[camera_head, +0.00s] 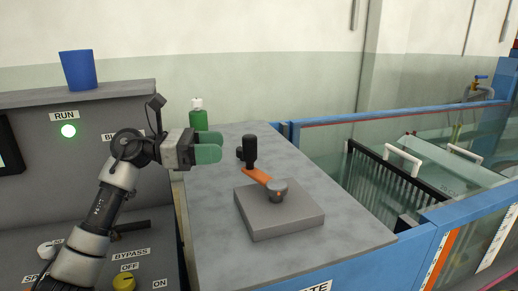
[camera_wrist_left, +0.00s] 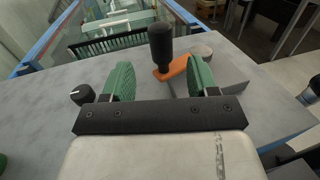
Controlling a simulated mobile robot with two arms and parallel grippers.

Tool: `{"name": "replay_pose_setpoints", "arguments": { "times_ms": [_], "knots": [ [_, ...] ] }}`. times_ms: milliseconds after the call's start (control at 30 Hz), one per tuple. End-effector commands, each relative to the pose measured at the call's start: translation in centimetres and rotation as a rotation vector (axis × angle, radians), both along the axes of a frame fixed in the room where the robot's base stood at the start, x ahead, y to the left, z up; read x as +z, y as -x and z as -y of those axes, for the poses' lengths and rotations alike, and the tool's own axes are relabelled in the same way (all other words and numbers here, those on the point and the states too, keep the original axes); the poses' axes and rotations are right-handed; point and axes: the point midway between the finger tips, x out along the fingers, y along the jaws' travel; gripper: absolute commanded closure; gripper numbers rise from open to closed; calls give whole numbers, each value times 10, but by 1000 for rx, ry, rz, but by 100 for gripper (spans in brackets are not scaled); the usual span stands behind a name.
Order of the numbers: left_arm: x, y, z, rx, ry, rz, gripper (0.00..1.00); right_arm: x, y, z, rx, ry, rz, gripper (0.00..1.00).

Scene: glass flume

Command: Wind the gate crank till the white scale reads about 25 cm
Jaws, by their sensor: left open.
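The gate crank has an orange arm (camera_head: 257,175) and an upright black handle (camera_head: 250,151), on a grey block (camera_head: 280,215). My left gripper (camera_head: 217,146) has green fingers and is open and empty, left of the handle and apart from it. In the left wrist view the handle (camera_wrist_left: 161,43) stands beyond the gap between the fingertips (camera_wrist_left: 160,72), with the orange arm (camera_wrist_left: 176,68) running right to a grey hub (camera_wrist_left: 201,50). A white scale (camera_head: 498,236) is on the flume at the lower right; its reading is too small to tell. My right gripper is not in view.
A small black knob (camera_head: 240,153) sits beside the handle; it also shows in the wrist view (camera_wrist_left: 82,95). A green bottle (camera_head: 197,115) stands behind my gripper. A control panel (camera_head: 105,110) with a blue cup (camera_head: 78,70) is left. The glass flume (camera_head: 420,165) is right.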

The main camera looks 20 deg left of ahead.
Motion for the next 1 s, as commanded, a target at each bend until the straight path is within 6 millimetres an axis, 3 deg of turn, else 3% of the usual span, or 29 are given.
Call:
{"name": "replay_pose_setpoints", "arguments": {
  "times_ms": [300, 500, 900, 1000],
  "knots": [
    [4, -20, 58, -5, 7, -1, 41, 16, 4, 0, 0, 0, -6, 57],
    [2, -29, 82, -3, 7, -2, 41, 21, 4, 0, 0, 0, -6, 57],
    [1, -32, 90, -1, 5, -1, 41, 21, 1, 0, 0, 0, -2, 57],
    [1, -32, 90, -1, 5, -1, 55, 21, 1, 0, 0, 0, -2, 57]
  ]
}}
